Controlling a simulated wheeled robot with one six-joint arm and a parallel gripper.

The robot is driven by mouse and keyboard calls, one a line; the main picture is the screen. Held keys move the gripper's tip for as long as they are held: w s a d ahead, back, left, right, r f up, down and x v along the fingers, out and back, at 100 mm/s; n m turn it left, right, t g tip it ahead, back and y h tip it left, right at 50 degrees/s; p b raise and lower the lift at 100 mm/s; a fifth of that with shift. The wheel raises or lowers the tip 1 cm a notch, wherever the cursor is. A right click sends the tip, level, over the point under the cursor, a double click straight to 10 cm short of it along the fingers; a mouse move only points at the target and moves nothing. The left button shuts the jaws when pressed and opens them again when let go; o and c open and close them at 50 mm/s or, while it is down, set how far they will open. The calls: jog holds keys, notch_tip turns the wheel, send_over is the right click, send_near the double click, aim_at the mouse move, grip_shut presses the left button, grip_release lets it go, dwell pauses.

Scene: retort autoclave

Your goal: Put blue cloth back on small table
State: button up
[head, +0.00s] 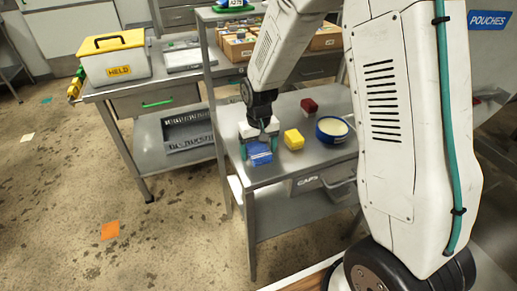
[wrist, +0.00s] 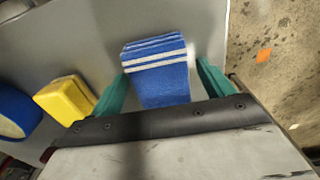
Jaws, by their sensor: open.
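The blue cloth (wrist: 158,78) is folded, with white stripes, and lies on the small grey metal table (wrist: 90,28). In the head view the cloth (head: 259,156) sits near the left front corner of the table (head: 270,178). My gripper (wrist: 158,85) is right above the cloth, with its green fingers on either side and a gap to each. The jaws are open. In the head view my gripper (head: 261,141) points down at the cloth and hides its rear part.
A yellow block (head: 293,139), a blue bowl (head: 332,130) with pale contents and a dark red block (head: 309,105) stand to the right on the table. A drawer labelled CAPS (head: 322,180) is below. An orange square (head: 110,230) lies on open floor.

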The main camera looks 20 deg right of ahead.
aim_at(259, 149)
notch_tip(259, 149, up, 12)
jog(key=s+d+r, duration=0.2)
jog(key=s+r, duration=0.9)
jog(key=s, duration=0.3)
jog(key=s+d+r+t, duration=0.1)
jog(key=s, duration=1.4)
jog(key=shift+r, duration=0.25)
jog(key=shift+s, duration=0.1)
